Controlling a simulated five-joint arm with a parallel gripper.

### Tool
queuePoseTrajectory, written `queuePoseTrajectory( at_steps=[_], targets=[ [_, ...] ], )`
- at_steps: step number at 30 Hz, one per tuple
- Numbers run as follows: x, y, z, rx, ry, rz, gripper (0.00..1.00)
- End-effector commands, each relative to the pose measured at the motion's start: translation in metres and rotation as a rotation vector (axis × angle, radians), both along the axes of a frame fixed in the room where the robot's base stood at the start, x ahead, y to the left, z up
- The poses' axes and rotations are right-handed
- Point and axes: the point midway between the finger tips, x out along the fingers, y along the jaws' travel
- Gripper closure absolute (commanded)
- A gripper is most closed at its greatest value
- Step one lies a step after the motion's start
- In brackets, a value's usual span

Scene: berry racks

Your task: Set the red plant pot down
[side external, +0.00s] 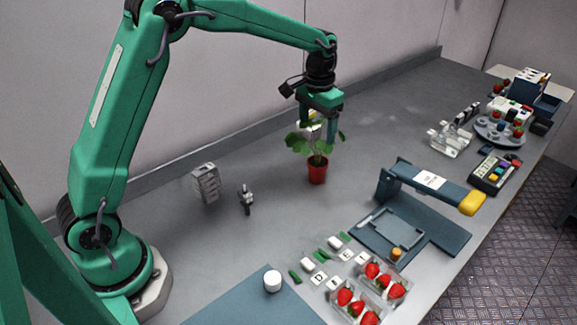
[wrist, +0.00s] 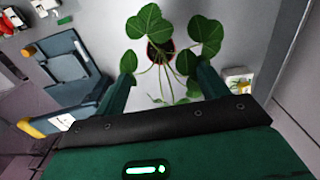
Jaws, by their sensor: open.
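The red plant pot (side external: 317,172) stands upright on the grey bench in the side view, with a green leafy plant (side external: 305,144) growing from it. In the wrist view the pot (wrist: 168,46) shows partly under the leaves (wrist: 146,20). My gripper (side external: 320,128) is above the pot, its fingers at the height of the upper leaves. In the wrist view my gripper's fingers (wrist: 163,88) are spread wide apart, with thin stems showing between them. The fingers are clear of the pot.
A blue press-like device (side external: 412,215) with a yellow handle end stands to the right. Strawberries in clear trays (side external: 372,290) and small labelled blocks lie at the front. A small dark fixture (side external: 246,198) and a grey rack (side external: 206,183) stand left of the pot.

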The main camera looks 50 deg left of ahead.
Motion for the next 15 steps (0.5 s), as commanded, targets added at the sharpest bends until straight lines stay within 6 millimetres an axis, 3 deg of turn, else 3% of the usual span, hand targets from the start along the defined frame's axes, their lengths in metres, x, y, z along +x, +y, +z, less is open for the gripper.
queuePoseTrajectory(
  at_steps=[8,15],
  targets=[
    [-0.039,0.001,0.046,0.0,-0.073,0.0,0.27],
    [-0.085,0.002,0.082,-0.001,-0.146,0.0,0.27]
  ],
)
